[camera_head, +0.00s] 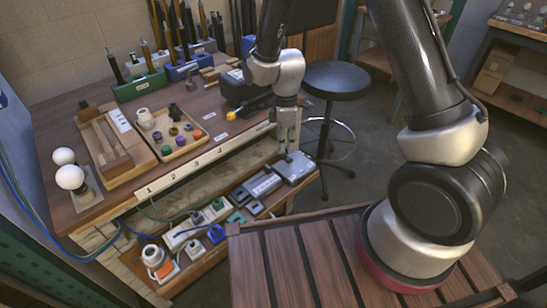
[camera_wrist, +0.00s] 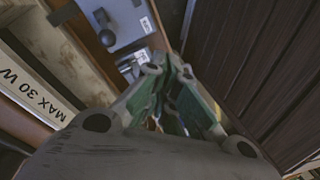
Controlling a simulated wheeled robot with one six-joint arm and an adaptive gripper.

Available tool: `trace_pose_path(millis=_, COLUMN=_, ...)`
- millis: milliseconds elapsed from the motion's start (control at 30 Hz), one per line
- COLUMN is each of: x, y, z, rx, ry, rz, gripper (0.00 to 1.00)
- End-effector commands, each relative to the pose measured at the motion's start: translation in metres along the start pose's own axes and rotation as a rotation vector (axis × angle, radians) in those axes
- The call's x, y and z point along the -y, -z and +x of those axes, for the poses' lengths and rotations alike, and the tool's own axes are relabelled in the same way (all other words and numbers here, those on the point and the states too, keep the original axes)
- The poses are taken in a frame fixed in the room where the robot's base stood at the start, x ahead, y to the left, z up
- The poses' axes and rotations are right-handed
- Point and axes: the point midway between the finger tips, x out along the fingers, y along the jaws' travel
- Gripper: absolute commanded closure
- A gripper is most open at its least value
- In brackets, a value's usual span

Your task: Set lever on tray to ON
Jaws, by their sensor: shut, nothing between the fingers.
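A grey box (camera_head: 299,170) with a small dark upright lever (camera_head: 288,158) sits at the right end of the low wooden tray (camera_head: 180,268). In the wrist view the box (camera_wrist: 122,18) shows at the top, with the lever's round black knob (camera_wrist: 107,38) and a white label. I cannot tell whether the lever stands at ON. My gripper (camera_head: 284,150) points down just above the box. In the wrist view my gripper's fingertips (camera_wrist: 172,66) are shut and empty, to the lower right of the knob and apart from it in the picture.
Other switch boxes (camera_head: 262,186) and lamp sockets (camera_head: 152,256) fill the tray to the left. The workbench (camera_head: 85,201) edge with its numbered strip (camera_head: 190,164) is behind. A round stool (camera_head: 335,80) stands at the back right.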

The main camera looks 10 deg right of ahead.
Motion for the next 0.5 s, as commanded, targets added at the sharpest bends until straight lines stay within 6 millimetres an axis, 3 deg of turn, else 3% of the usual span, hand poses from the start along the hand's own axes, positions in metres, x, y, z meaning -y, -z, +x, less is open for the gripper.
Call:
trace_pose_path(millis=100, x=-0.030, y=0.019, z=-0.005, rx=-0.048, ry=-0.096, rz=-0.231, gripper=1.00)
trace_pose_path(millis=200, x=-0.042, y=0.027, z=-0.008, rx=-0.059, ry=-0.150, rz=-0.384, gripper=1.00)
trace_pose_path(millis=500, x=-0.047, y=0.029, z=-0.009, rx=-0.051, ry=-0.181, rz=-0.553, gripper=1.00)
